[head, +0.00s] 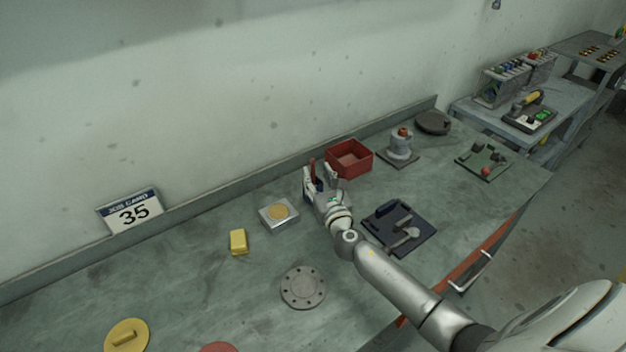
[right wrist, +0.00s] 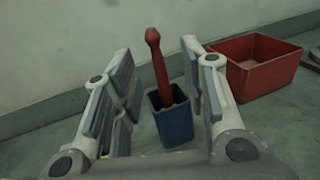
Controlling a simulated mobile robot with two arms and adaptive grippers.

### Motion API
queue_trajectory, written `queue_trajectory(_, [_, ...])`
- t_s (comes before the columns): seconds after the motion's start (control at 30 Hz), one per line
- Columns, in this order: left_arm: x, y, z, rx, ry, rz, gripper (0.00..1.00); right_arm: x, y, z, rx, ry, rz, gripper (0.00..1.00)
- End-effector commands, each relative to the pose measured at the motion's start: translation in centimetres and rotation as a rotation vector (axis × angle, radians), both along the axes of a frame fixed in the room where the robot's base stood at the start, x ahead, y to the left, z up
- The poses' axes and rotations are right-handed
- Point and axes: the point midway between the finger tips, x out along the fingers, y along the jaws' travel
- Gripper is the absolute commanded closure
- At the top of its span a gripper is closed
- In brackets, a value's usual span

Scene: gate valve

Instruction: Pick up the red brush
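The red brush (right wrist: 158,66) stands handle up, slightly tilted, in a dark blue holder (right wrist: 173,124) on the workbench. In the head view, the brush (head: 313,164) shows as a thin red stick, and the holder is largely hidden by my gripper. My right gripper (head: 320,176) is open, close to the holder. In the right wrist view, the brush and holder appear between its two spread fingers, with space on both sides of the handle. I see no contact, but the exact depth is hard to tell. My left gripper is not in view.
A red bin (head: 349,160) stands just right of the gripper. A tray with a yellow disc (head: 278,212) lies to the left, and a dark tool tray (head: 400,229) lies to the right of my forearm. The wall and the bench's raised back edge (head: 207,211) are behind.

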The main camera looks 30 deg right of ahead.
Motion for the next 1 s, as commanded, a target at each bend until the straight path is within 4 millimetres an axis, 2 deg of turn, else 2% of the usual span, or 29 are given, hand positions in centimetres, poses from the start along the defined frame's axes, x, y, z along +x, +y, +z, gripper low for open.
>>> queue_trajectory(0.1, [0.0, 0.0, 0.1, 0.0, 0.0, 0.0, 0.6, 1.8, -0.1, 0.0, 0.001, -0.001, -0.001, 0.61])
queue_trajectory(0.23, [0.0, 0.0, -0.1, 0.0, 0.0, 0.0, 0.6, 3.2, -0.4, -0.1, 0.0, -0.001, -0.001, 0.61])
queue_trajectory(0.57, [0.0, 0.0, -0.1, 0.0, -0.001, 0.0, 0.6, 3.8, -0.5, -0.1, 0.0, 0.0, 0.0, 0.61])
queue_trajectory(0.87, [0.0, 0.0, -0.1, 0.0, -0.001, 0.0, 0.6, 3.8, -0.5, -0.1, 0.0, 0.0, 0.0, 0.99])
queue_trajectory(1.0, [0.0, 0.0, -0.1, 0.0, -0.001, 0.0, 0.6, 3.8, -0.5, -0.1, 0.0, -0.001, 0.0, 1.0])
